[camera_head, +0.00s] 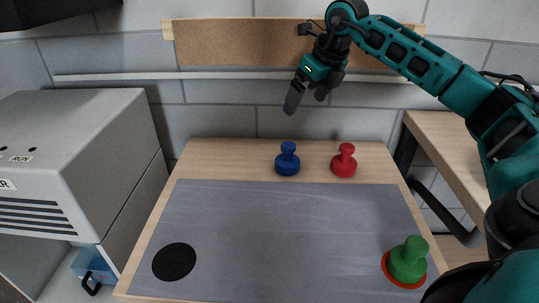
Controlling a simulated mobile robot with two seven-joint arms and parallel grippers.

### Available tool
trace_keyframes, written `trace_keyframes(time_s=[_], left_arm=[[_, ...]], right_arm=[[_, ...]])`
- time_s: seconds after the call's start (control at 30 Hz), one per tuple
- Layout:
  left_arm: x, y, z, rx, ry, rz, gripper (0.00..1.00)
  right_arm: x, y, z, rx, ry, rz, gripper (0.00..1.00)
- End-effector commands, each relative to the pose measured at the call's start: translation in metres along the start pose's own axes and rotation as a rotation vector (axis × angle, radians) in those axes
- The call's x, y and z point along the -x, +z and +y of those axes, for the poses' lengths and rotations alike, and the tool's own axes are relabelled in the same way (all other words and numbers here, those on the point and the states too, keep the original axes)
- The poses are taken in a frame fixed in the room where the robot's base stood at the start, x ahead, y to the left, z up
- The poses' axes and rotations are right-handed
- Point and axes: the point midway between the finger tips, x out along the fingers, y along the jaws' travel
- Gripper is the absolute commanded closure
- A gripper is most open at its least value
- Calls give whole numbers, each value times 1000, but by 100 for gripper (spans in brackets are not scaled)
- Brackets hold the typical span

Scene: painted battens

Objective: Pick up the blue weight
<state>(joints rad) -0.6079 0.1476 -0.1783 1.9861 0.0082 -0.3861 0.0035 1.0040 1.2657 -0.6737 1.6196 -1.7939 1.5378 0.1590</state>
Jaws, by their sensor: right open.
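The blue weight (287,160) stands upright on the bare wooden strip at the back of the table, left of the red weight (344,162). It is a squat round base with a knob on top. My right gripper (304,98) hangs above and slightly right of the blue weight, with its dark fingers pointing down and left. It is open and empty, and clear of the weight. My left gripper is not in view.
A green weight (408,261) stands on a red disc at the front right of the grey mat (270,235). A black disc (174,261) lies front left. A white machine (70,165) stands at left, a wooden surface (450,150) at right. The mat's middle is clear.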

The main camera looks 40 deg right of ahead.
Motion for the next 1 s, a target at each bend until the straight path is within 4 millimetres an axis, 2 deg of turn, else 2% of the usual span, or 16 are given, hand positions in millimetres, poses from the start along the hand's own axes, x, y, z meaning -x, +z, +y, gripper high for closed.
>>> trace_keyframes(time_s=[0.03, 0.13, 0.23, 0.47, 0.8, 1.0], left_arm=[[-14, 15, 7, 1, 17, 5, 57], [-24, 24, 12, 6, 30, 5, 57], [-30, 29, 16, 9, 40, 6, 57], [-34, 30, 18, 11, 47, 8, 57], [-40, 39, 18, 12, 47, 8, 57], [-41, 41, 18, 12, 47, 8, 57]], right_arm=[[-28, -12, 1, 1, 1, 2, 0], [-46, -19, 1, 1, 2, 2, 0], [-58, -24, 1, 2, 3, 0, 0], [-73, -27, 2, 2, 5, 2, 0], [-131, -26, 2, 1, 6, 2, 0], [-145, -25, 2, 2, 6, 1, 0]])
